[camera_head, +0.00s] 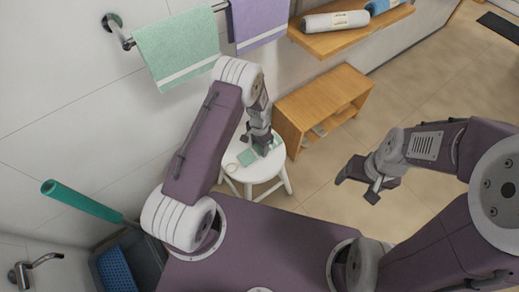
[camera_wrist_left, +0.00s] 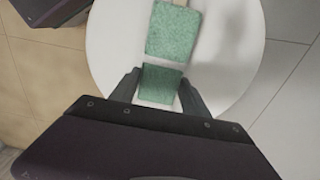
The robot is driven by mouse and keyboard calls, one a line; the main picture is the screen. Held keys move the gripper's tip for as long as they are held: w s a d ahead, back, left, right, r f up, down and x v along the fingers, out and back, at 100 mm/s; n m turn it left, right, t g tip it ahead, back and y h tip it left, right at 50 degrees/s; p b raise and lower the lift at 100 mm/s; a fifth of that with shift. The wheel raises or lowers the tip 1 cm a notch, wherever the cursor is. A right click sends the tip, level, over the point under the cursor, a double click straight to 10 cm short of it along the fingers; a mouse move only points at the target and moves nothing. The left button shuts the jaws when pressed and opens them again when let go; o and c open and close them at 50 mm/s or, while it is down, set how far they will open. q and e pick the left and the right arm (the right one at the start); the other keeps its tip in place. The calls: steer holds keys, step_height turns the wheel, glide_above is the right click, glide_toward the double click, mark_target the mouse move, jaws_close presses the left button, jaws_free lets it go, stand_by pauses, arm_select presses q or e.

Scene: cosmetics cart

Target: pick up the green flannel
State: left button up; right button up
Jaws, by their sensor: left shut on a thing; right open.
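The green flannel (camera_wrist_left: 160,84) lies between the fingers of my left gripper (camera_wrist_left: 160,80) in the left wrist view, just above or on the white stool seat (camera_wrist_left: 235,45). Another green piece (camera_wrist_left: 173,32) lies just beyond it; I cannot tell whether the two are one cloth. In the head view green cloth (camera_head: 247,157) shows on the stool beside my left gripper (camera_head: 262,149), which is shut on the flannel and partly hides it. My right gripper (camera_head: 357,188) is open and empty, over the floor to the right of the stool.
A wooden shelf unit (camera_head: 325,95) stands behind the stool. A green towel (camera_head: 178,50) and a purple towel (camera_head: 260,20) hang on a wall rail. A wooden wall shelf (camera_head: 350,38) holds rolled towels. A bin with a green-handled tool (camera_head: 82,200) stands at left.

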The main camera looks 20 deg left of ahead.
arm_select(q)
steer(key=r+p, duration=0.1)
steer(key=r, duration=0.1)
steer(key=r+p, duration=0.1)
steer(key=r, duration=0.1)
steer(key=shift+w+d+r, duration=0.15)
steer(key=shift+w+r, duration=0.05)
steer(key=shift+r, duration=0.2)
steer(key=w+d+r, duration=0.4)
steer(key=w+d, duration=0.1)
steer(key=w+d+r, duration=0.2)
steer(key=w+d, duration=0.1)
steer(key=shift+r+p, duration=0.1)
steer(key=shift+p, duration=0.3)
steer(key=shift+a, duration=0.1)
